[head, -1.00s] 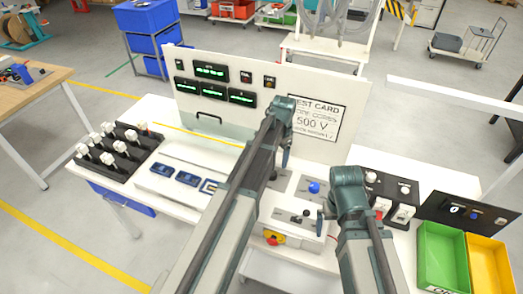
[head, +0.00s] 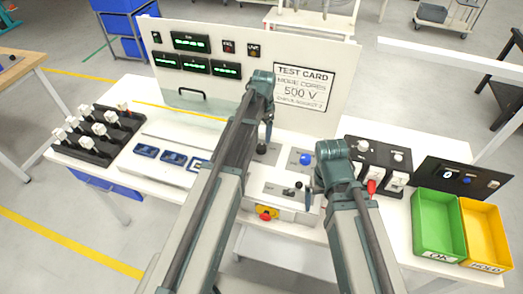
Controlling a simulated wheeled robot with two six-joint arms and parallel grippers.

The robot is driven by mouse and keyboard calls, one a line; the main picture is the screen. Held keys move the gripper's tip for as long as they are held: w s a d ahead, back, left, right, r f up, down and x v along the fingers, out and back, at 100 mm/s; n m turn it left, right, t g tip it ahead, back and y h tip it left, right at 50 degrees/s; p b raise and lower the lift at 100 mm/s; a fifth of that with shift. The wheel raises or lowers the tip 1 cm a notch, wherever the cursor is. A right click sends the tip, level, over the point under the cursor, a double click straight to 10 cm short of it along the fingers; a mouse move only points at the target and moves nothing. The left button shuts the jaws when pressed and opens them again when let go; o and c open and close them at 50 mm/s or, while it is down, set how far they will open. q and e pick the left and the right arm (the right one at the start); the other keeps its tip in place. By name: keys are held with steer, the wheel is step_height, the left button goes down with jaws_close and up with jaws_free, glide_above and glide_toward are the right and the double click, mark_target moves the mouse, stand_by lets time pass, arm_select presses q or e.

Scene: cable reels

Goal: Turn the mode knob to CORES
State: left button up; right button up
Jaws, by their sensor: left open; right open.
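The test card (head: 302,88) on the upright white panel reads mode CORES and 500 V. A small dark knob (head: 262,149) stands on the grey plate of the bench, just below my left gripper; it may be the mode knob. Its labels and pointer are too small to read. My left gripper (head: 268,137) is open, pointing down close to this knob; contact is unclear. My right gripper (head: 309,203) is open and empty in front of the grey plate, beside a black-ball lever (head: 298,185). A blue button (head: 305,158) lies between the arms.
A red and yellow stop button (head: 266,213) is on the bench front. Black clamp blocks (head: 92,138) stand left. Clamps with a red lever (head: 371,187), a green bin (head: 436,222) and a yellow bin (head: 486,232) are right. Green displays (head: 190,42) line the panel.

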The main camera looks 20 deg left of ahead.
mark_target(262, 147)
arm_select(q)
step_height(262, 147, down, 8)
steer(key=b, duration=0.7)
steer(key=shift+w+a+f, duration=0.1)
steer(key=shift+a+f, duration=0.05)
jaws_close()
